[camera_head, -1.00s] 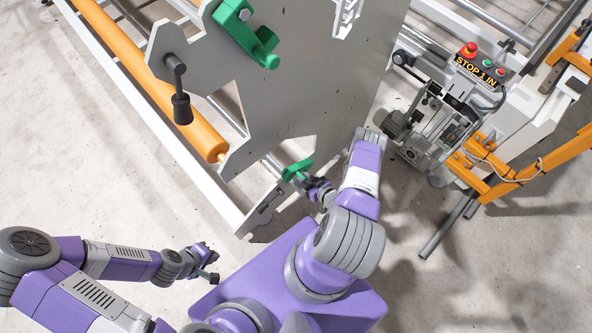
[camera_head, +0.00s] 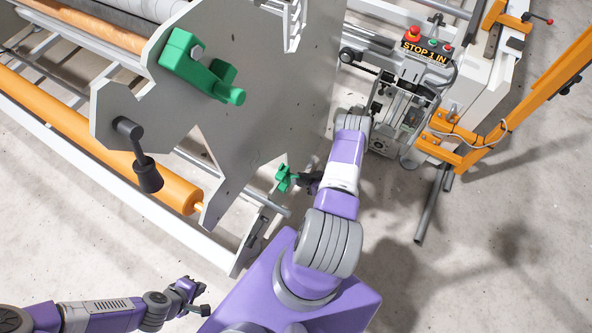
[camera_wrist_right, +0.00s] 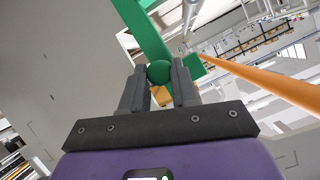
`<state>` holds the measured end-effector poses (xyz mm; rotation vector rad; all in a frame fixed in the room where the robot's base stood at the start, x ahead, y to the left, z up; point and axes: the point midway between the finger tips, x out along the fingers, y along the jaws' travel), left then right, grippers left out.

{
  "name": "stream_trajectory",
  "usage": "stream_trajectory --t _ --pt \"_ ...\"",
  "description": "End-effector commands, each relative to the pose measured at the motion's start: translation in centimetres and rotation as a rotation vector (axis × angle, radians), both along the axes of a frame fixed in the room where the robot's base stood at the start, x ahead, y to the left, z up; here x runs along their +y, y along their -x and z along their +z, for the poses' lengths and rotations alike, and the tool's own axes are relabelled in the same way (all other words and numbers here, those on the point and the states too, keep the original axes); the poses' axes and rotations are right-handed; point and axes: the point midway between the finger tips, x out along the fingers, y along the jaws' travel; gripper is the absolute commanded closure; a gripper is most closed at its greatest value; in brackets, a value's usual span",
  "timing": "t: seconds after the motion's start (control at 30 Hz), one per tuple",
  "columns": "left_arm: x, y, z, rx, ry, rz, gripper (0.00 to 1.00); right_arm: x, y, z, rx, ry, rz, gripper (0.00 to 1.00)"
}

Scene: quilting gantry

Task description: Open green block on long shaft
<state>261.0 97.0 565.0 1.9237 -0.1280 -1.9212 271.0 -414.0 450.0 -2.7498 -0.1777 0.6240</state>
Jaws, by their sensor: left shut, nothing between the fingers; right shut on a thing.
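A small green block (camera_head: 285,178) is at the lower edge of the grey side plate (camera_head: 262,125), close to the end of a grey shaft (camera_head: 268,203). My right gripper (camera_head: 308,181) is at this block, shut on its green part. In the right wrist view, a round green knob (camera_wrist_right: 159,72) sits between the fingertips, with a green arm (camera_wrist_right: 150,38) reaching up beyond it. Whether the block is still around the shaft cannot be told. My left gripper (camera_head: 190,292) is shut and empty, low at the left, away from the machine.
A larger green block (camera_head: 197,68) is on the upper part of the plate. A black crank handle (camera_head: 140,155) sticks out at its left. An orange roller (camera_head: 105,143) lies left of the plate. A stop box (camera_head: 428,45) and orange frame (camera_head: 530,105) stand right.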

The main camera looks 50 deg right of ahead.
Motion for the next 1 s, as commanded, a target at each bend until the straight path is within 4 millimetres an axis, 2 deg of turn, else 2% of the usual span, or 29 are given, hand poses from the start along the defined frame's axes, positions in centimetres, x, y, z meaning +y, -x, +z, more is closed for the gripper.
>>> stream_trajectory --t 0.03,0.63,0.67,0.8,1.0 --pt "0.0 0.01 -0.37 0.0 0.0 0.0 1.0 0.53 -0.02 -0.6 0.012 -0.024 0.012 1.0" --pt "0.01 0.03 -0.62 0.0 0.0 0.0 1.0 0.78 -0.03 -0.52 0.017 -0.074 0.029 1.0" --pt "0.01 0.03 -0.62 0.0 0.0 0.0 1.0 0.79 -0.03 -0.52 0.017 -0.073 0.03 0.69" --pt "0.0 0.02 -0.61 0.0 0.0 0.0 1.0 0.66 0.0 -0.44 0.014 -0.072 0.028 0.48" --pt "0.0 0.01 -0.58 0.0 0.0 0.0 1.0 0.4 0.1 -0.34 0.013 -0.067 0.025 0.48"
